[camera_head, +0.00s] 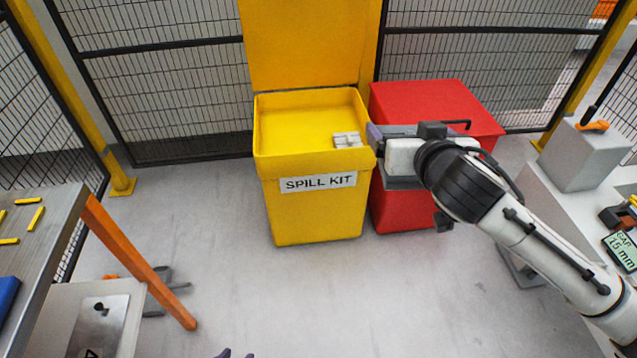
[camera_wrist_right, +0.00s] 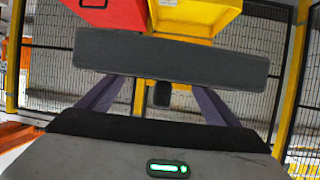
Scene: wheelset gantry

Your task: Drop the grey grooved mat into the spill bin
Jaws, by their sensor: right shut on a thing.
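The grey grooved mat (camera_head: 347,139) shows as a small light grey piece with lines, over the right part of the open yellow spill bin (camera_head: 318,212). In the right wrist view the mat (camera_wrist_right: 170,58) is a wide dark grey slab across the fingertips. My right gripper (camera_head: 374,139) reaches in from the right, by the bin's right rim, and is shut on the mat. The wrist view shows its two purple fingers (camera_wrist_right: 160,97) behind the slab. The yellow bin also shows there (camera_wrist_right: 200,16).
A red bin (camera_head: 430,100) stands right beside the spill bin, partly behind my right arm. The yellow lid (camera_head: 300,40) stands raised at the back. A mesh fence (camera_head: 160,100) runs behind. A metal table (camera_head: 45,215) is at left, a pale bench at right. The floor in front is clear.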

